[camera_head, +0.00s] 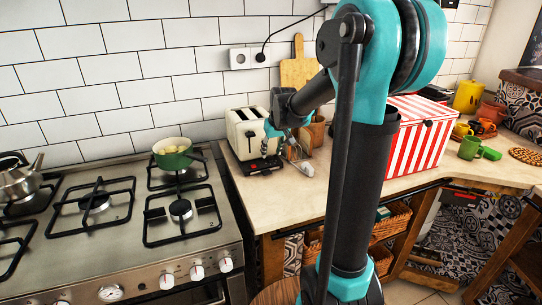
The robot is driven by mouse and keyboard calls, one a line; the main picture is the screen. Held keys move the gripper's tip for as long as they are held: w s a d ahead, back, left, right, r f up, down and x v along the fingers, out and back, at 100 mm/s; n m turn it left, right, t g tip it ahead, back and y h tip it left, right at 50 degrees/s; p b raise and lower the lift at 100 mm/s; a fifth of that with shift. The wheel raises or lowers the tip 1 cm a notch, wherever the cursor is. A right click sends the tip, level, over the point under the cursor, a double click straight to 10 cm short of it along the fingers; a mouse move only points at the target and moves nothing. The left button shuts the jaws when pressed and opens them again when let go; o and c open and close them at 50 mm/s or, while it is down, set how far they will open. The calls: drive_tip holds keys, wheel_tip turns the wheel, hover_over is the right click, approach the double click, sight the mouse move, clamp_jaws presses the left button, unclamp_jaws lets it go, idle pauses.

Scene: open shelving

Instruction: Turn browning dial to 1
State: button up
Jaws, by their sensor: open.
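A cream toaster (246,127) with two dark slots on top stands on the wooden counter, between the stove and my arm. Its dark base shows at the bottom front. My gripper (282,153) is open at the toaster's right front side, low over the counter. The fingers are small here, and I cannot tell whether they touch the toaster. The browning dial cannot be made out; its setting is not readable.
My arm covers the middle of the view. A stove (120,225) with a green pot (176,160) is left of the toaster. A red-and-white striped box (418,138) stands to the right. A wooden cutting board (299,70) leans against the tiled wall.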

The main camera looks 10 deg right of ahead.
sight(270, 158)
drive_tip(key=shift+x, duration=1.45)
clamp_jaws()
